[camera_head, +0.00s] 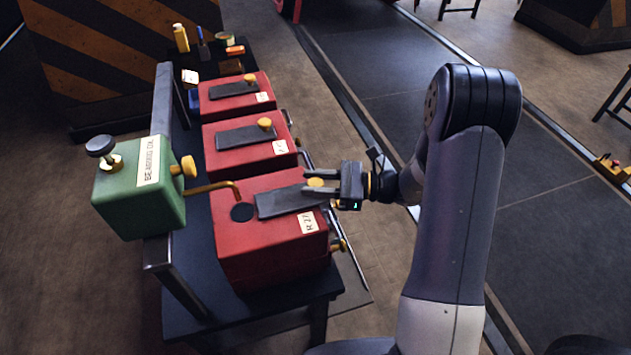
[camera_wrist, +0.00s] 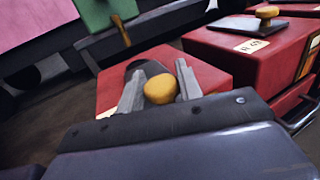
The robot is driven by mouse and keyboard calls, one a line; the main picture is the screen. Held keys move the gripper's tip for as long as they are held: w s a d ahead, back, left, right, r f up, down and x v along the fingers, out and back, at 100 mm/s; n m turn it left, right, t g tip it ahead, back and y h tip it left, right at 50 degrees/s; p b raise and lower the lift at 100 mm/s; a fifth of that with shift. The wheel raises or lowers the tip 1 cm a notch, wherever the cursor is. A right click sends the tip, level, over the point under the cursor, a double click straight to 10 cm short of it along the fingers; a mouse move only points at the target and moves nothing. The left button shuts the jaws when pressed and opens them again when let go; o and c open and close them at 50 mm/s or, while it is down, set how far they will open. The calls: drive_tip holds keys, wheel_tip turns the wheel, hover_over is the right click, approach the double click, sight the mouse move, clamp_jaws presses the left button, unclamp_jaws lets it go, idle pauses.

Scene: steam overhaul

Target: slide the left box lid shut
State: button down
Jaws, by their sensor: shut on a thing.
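The nearest red box (camera_head: 265,252) has a dark grey sliding lid (camera_head: 278,202) with a yellow knob (camera_head: 316,182). A dark round opening (camera_head: 242,212) shows uncovered beyond the lid's far end. My gripper (camera_head: 307,181) is shut on the knob, one finger on each side. In the wrist view the knob (camera_wrist: 160,89) sits between the fingers, and the red box (camera_wrist: 206,75) has another red box on its right. The lid is mostly hidden there.
A green oil box (camera_head: 130,200) on a rail has a bent brass spout (camera_head: 212,188) over the near box's opening. Two more red boxes, the middle one (camera_head: 225,158) and the far one (camera_head: 228,105), stand in line on the dark table (camera_head: 185,290). Small bottles and items lie behind.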

drive_tip(key=shift+s+a, duration=0.25)
drive_tip(key=shift+a, duration=0.6)
drive_tip(key=shift+s+a, duration=0.25)
drive_tip(key=shift+a, duration=0.55)
drive_tip(key=c, duration=1)
unclamp_jaws()
drive_tip(key=shift+d, duration=0.1)
drive_tip(key=d, duration=0.3)
drive_tip(key=d+b, duration=0.1)
drive_tip(key=d, duration=0.3)
drive_tip(key=s+d, duration=0.1)
drive_tip(key=d, duration=0.2)
drive_tip(key=shift+s+d, duration=0.1)
drive_tip(key=shift+d, duration=0.2)
drive_tip(key=shift+o, duration=0.2)
